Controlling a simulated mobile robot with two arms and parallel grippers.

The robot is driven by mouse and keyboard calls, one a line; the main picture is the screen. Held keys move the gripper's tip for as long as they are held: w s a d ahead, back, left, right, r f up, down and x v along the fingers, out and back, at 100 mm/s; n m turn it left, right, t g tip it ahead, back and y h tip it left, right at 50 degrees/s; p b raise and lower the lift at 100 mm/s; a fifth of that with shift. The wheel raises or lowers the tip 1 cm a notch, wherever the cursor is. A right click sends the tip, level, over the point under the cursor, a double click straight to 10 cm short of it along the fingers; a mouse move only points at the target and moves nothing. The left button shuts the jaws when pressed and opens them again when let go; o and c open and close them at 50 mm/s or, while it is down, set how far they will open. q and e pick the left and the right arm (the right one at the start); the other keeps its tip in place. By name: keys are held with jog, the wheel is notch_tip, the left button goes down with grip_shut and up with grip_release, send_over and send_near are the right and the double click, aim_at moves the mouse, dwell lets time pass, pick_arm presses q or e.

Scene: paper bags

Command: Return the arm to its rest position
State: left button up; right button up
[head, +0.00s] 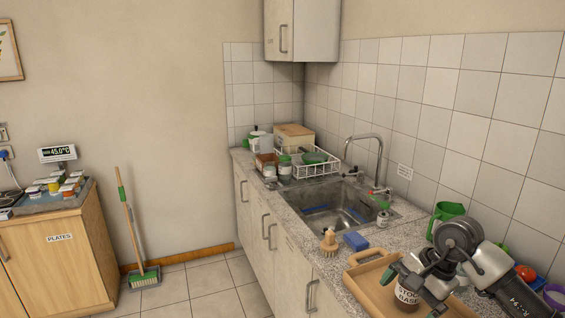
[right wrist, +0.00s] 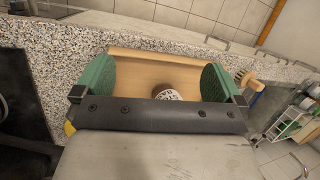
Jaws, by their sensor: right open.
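My right gripper (head: 415,291) is open over the wooden tray (head: 371,282) on the counter at the lower right of the head view. A jar labelled "STOCK BASE" (head: 406,297) stands on the tray, partly covered by my gripper in the head view. In the right wrist view the green fingers of my gripper (right wrist: 155,84) are spread wide. The jar (right wrist: 166,92) shows between them with clear gaps on both sides, its lower part hidden by the gripper body. My left gripper is not in view.
Behind the tray are a blue sponge (head: 355,241), a brush (head: 329,241) and the sink (head: 335,205) with its tap. A green jug (head: 446,217) stands near my right arm by the tiled wall. The floor left of the counter is mostly free; a broom (head: 131,230) leans there.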

jog(key=s+a+r+m+t+y, duration=0.25)
jog(key=a+m+y, duration=0.25)
jog(key=a+y, duration=0.3)
jog(key=s+a+r+m+t+y, duration=0.25)
jog(key=a+m+y, duration=0.3)
jog(key=a, duration=0.35)
jog(key=d+f+m+t+h, duration=0.1)
jog(key=d+m+t+h, duration=0.5)
jog(key=m, duration=0.7)
jog(key=d+m+t+h, duration=0.2)
jog(key=m+t+h, duration=0.3)
jog(key=m+t, duration=0.65)
jog(key=s+d+f+m+g+h, duration=0.3)
jog(key=d+f+m+g+h, duration=0.35)
jog(key=m, duration=0.65)
jog(key=s+a+f+m+g, duration=0.1)
jog(key=s+f+m+g, duration=0.4)
jog(key=s+f+g, duration=0.45)
jog(key=s+a+f+m+g, duration=0.1)
jog(key=s+f+m+g, duration=0.4)
jog(key=s, duration=0.7)
jog(key=s+f+x, duration=0.1)
jog(key=s+x, duration=0.2)
jog(key=x, duration=1)
jog(key=s+x, duration=0.3)
jog(key=x, duration=1)
jog(key=s+d+f+g, duration=0.1)
jog(key=s+d+f, duration=0.2)
jog(key=s+f, duration=1.2)
jog(key=shift+f, duration=0.6)
